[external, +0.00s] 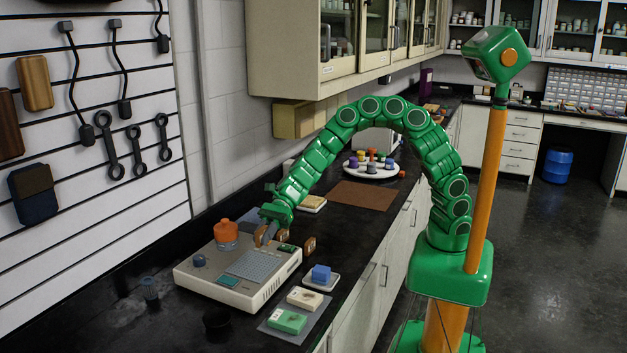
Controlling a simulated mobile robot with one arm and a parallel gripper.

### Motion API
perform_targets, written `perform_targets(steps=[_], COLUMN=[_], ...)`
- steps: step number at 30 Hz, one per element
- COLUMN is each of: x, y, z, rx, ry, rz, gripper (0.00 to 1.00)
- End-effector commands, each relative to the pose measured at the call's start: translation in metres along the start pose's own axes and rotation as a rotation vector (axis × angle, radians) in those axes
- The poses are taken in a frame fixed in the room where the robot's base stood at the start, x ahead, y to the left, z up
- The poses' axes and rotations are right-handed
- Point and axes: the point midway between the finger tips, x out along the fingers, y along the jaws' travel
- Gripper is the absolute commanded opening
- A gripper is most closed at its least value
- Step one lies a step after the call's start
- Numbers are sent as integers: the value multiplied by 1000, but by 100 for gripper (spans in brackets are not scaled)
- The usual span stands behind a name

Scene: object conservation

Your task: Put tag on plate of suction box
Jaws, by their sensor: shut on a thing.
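The suction box (232,293) is a low beige unit on the black counter. Its grey perforated plate (255,266) is set in the top. An orange-capped jar (226,236), a blue knob and a small teal display are also on the box. My gripper (266,237) points down at the back edge of the plate, right of the jar. It is shut on a small brown piece (260,236), which seems to be the tag. The piece is mostly hidden by the fingers, and I cannot tell whether it touches the plate.
A brown block (309,245) stands by the box's back right corner. A grey mat (270,330) in front holds a green and a cream block. A round white tray (373,172) stands farther back.

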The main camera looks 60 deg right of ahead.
Motion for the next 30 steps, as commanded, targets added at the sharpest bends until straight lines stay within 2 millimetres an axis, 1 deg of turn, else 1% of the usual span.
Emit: perform_targets(steps=[1, 6, 9, 17, 20, 25, 27, 30], x=[6, 21, 26, 32, 38, 47, 49, 48], y=[-2, -13, -18, -22, -25, -24, -24, -24], z=[-5, -18, -21, -26, -30, -53, -57, -57], rx=[1, 3, 1, 0, 0, 3, 2, 1], ry=[2, 3, 1, 1, 2, 3, 2, 1], rz=[2, 0, -1, -2, -1, 2, 1, 0], gripper=[0, 0, 0, 0, 0, 0, 0, 0])
